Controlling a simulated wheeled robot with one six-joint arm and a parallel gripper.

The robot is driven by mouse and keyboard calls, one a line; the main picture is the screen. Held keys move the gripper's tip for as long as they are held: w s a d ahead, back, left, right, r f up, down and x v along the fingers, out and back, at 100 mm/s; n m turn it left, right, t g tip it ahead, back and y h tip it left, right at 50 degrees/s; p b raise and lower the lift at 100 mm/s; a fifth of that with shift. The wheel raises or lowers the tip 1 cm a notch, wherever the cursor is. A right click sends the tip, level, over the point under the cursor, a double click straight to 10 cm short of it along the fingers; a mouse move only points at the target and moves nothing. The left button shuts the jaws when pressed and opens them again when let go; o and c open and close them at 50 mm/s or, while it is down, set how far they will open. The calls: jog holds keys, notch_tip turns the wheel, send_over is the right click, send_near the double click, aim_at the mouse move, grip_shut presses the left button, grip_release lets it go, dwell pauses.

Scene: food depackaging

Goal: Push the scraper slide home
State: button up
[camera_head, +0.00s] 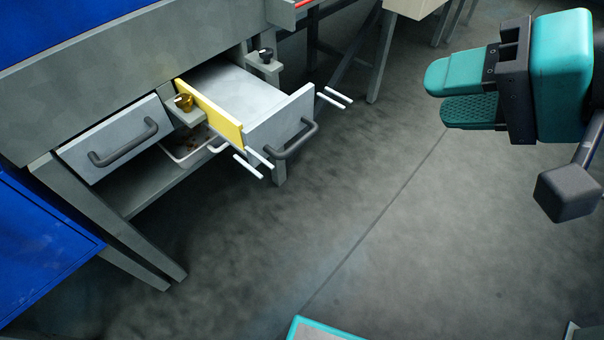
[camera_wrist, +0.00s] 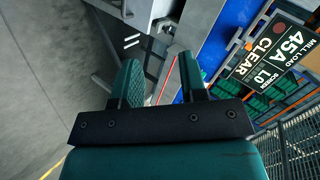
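The slide (camera_head: 280,120) is a grey drawer-like unit with a yellow side panel and a dark bar handle. In the head view it stands well out from the grey bench, with pale rods sticking out near its front. I take it to be the scraper slide, though no label on it can be read. My gripper (camera_head: 433,92) has teal fingers and is to the right of the slide, apart from it and empty. In the wrist view the fingers of my gripper (camera_wrist: 160,78) are spread with a clear gap between them.
A second grey front (camera_head: 118,140) with a bar handle is left of the slide. A brass knob (camera_head: 184,102) and a dark knob (camera_head: 265,54) flank the slide. A white tray (camera_head: 190,153) is below. A blue cabinet (camera_head: 45,250) stands left. The floor (camera_head: 360,220) is largely clear.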

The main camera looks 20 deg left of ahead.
jog(key=w+a+f+m+t+y+b, duration=0.1)
jog(key=w+f+m+y+b, duration=0.15)
jog(key=f+b, duration=0.75)
jog(key=w+a+f+m+t+y+b, duration=0.1)
jog(key=a+f+m+t+b, duration=0.15)
jog(key=f+b, duration=0.75)
jog(key=p, duration=0.9)
send_near(302, 138)
jog(key=shift+m+g, duration=0.3)
jog(key=shift+g, duration=0.05)
jog(key=x, duration=1)
jog(key=shift+w+f, duration=0.25)
grip_shut()
